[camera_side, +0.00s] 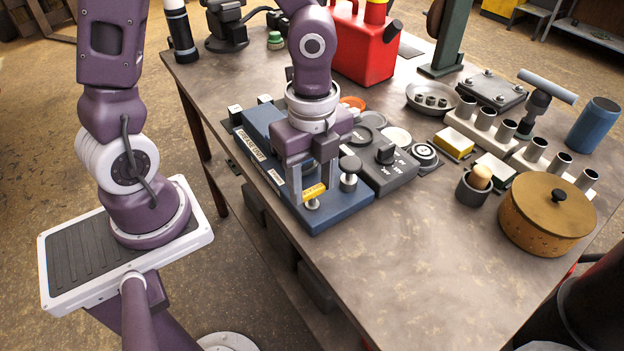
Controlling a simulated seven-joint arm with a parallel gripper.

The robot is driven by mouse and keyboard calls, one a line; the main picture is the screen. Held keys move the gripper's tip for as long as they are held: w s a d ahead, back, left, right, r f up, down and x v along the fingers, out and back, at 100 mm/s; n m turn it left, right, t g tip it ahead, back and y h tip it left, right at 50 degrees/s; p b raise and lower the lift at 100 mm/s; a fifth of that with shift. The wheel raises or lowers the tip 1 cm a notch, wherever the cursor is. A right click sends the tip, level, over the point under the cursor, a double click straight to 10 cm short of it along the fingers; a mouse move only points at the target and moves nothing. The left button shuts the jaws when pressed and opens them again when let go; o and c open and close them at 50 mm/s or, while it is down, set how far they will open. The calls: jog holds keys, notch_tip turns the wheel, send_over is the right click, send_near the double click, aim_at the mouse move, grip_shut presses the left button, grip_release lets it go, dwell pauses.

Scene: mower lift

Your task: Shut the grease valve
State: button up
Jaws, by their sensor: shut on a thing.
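The grease valve has a yellow lever handle (315,192) on a small metal stem near the front end of a blue base unit (345,208). A label on the unit's side reads roughly "GREASE UNIT". My gripper (312,188) points down over the valve. Its two fingers are shut on the yellow handle, one on each side. The handle lies slanted across the picture, its right end a little higher. The fingers hide part of the handle and the valve body behind it.
Close right of my gripper are a dark knob on a metal post (349,172) and a grey switch box (386,170). A red fuel can (362,45) stands behind. A brown lidded pot (547,214) stands at the right. The table's front middle (420,270) is clear.

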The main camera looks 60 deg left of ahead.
aim_at(312, 189)
jog(key=o, duration=1.4)
jog(key=shift+c, duration=0.2)
notch_tip(312, 189, up, 7)
jog(key=shift+r, duration=0.1)
jog(key=s+a+r+n+t, duration=0.5)
jog(key=s+r+n, duration=0.2)
jog(key=n, duration=1.1)
jog(key=s, duration=0.2)
jog(key=shift+s+a+r+t, duration=0.15)
jog(key=shift+s+r+t, duration=0.15)
jog(key=shift+s+r, duration=0.05)
